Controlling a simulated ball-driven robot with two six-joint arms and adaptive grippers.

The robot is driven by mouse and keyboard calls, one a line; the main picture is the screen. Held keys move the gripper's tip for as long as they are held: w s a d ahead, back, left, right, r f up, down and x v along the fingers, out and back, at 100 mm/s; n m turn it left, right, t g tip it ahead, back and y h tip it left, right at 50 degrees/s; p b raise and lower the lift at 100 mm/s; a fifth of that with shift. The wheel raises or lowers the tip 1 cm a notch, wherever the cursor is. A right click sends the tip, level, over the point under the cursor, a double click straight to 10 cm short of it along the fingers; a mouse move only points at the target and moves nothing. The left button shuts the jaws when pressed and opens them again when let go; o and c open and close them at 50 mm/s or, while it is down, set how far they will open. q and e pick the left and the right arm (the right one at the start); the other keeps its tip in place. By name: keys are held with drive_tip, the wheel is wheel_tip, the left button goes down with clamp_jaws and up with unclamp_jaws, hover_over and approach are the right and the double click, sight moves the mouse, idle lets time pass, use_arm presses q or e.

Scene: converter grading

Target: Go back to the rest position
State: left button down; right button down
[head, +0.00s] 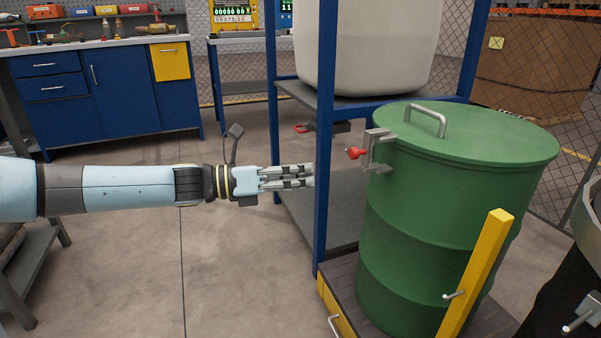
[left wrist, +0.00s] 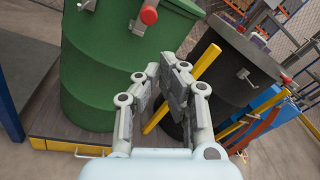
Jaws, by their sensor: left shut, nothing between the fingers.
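My left gripper (head: 310,176) is shut and empty in the head view, its arm stretched in level from the left. Its fingertips are near a blue rack post, to the left of the green drum (head: 450,220). In the left wrist view the gripper (left wrist: 168,65) has its fingers together, with the green drum (left wrist: 120,70) beyond and to the left. The drum has a lid with a grey handle (head: 425,118) and a latch with a red knob (head: 356,153). My right gripper is not in view.
A blue rack (head: 322,200) holds a big white container (head: 365,45). The drum stands on a low platform (head: 345,310) beside a yellow post (head: 476,270). A black drum (head: 560,290) is at the right. A blue workbench (head: 120,95) stands at the back left. The floor between is clear.

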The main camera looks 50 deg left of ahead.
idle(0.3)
